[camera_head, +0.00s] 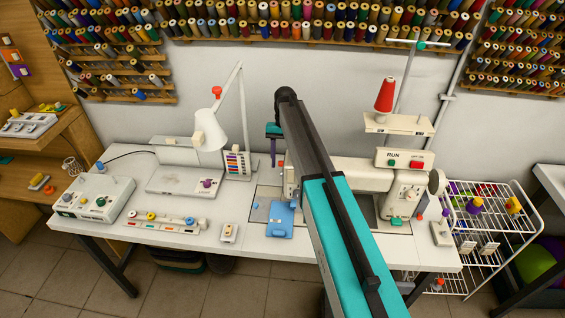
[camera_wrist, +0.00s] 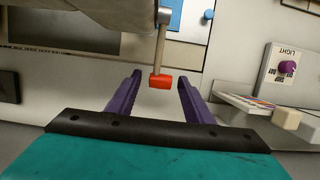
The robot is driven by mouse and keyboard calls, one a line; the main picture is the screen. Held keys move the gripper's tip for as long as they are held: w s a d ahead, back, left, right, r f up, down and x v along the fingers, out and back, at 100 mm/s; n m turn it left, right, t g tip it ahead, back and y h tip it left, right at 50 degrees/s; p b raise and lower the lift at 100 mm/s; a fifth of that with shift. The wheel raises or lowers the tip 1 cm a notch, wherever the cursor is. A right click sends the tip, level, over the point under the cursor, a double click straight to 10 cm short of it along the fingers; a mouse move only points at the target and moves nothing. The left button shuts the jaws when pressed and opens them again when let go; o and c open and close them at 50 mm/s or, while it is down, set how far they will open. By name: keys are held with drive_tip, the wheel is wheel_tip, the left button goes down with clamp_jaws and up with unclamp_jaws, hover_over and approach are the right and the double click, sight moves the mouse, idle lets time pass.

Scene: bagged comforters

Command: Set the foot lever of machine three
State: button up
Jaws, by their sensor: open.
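A lever with a grey rod and a red end (camera_wrist: 161,82) shows in the wrist view, and the red end lies between my two purple fingers. My gripper (camera_wrist: 160,77) is open, with a visible gap on each side of the red end. In the head view my gripper (camera_head: 273,158) points down at the back of the sewing machine (camera_head: 352,174), left of its needle end. A small bit of red (camera_head: 281,164) shows beside the finger there. My teal and black arm hides part of the machine. I cannot read a machine number.
The white table (camera_head: 225,205) holds a lamp (camera_head: 209,132), a control box (camera_head: 95,197) and a tray of bobbins (camera_head: 163,223). A blue plate (camera_head: 281,219) lies before the needle end. A wire rack (camera_head: 495,235) stands right. Thread racks line the wall.

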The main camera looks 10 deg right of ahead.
drive_tip(key=p+v, duration=0.2)
drive_tip(key=v, duration=0.4)
drive_tip(key=shift+r+p, duration=0.15)
drive_tip(key=shift+p, duration=0.25)
drive_tip(key=shift+a, duration=0.1)
idle(0.3)
